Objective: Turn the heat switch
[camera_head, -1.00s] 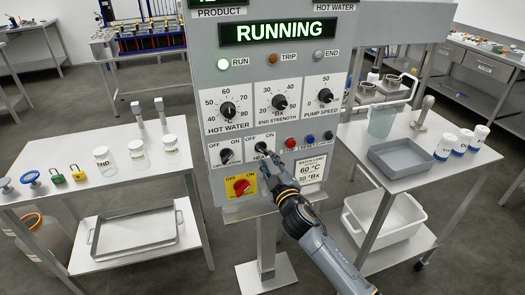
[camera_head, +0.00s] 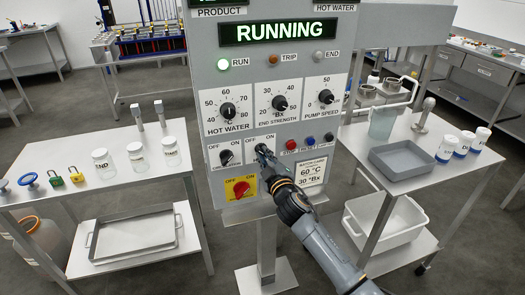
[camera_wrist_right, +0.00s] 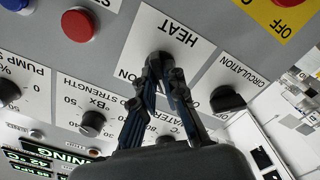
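The heat switch (camera_wrist_right: 160,58) is a black knob on a white plate marked HEAT (camera_wrist_right: 172,32). In the head view my right gripper (camera_head: 262,151) is at this knob and hides most of it. In the right wrist view the two fingertips (camera_wrist_right: 165,70) of that gripper are close together at the knob, with only a narrow gap between them. Whether they press on it cannot be made out. The knob's angle is hidden by the fingers. My left gripper is not in view.
The black circulation knob (camera_head: 226,157) sits just left of the heat switch, with a red switch on a yellow plate (camera_head: 241,188) below. Red (camera_head: 291,145), blue (camera_head: 309,140) and dark buttons are to the right. Three dials are above. The display (camera_head: 266,31) reads RUNNING.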

